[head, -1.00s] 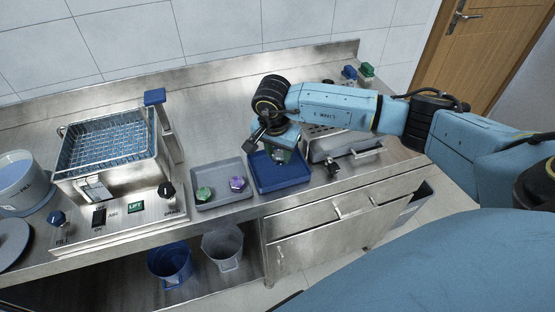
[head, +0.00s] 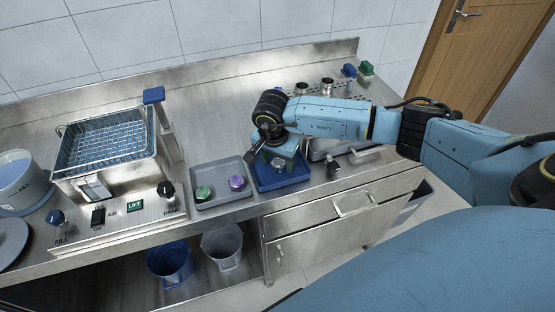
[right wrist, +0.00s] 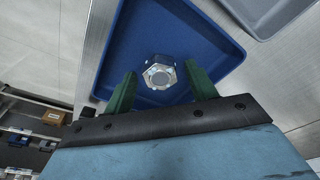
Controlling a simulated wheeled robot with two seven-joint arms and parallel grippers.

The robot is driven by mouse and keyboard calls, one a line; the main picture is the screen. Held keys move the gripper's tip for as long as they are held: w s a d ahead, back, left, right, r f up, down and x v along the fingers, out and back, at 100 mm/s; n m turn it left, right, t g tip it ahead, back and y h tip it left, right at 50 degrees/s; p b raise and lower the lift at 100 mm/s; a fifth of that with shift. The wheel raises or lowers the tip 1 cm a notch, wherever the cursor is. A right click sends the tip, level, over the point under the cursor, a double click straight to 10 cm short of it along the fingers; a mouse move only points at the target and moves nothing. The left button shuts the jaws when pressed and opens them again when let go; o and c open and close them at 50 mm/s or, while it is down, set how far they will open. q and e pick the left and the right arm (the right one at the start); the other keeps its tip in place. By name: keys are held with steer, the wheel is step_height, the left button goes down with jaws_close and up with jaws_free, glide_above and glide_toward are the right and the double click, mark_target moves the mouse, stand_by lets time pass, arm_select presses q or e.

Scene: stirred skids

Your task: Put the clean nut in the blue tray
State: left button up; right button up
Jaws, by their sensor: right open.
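The blue tray (head: 295,180) sits on the steel counter, partly covered by my right arm in the head view. It also fills the middle of the right wrist view (right wrist: 120,60). A bare metal nut (right wrist: 160,72) shows over the tray floor and appears to rest on it. My right gripper (right wrist: 162,86) is open, its two green fingers on either side of the nut with gaps between. In the head view the right gripper (head: 276,162) is low over the tray. My left gripper is not in view.
A grey tray (head: 213,199) left of the blue one holds a green nut (head: 203,193) and a purple nut (head: 237,183). Further left stands a metal bath with a wire basket (head: 108,142). Two bins (head: 170,262) stand below the counter.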

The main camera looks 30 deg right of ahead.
mark_target(275, 173)
steer(key=shift+r, duration=0.1)
step_height(275, 173, up, 12)
steer(key=s+a, duration=0.1)
steer(key=shift+a, duration=0.3)
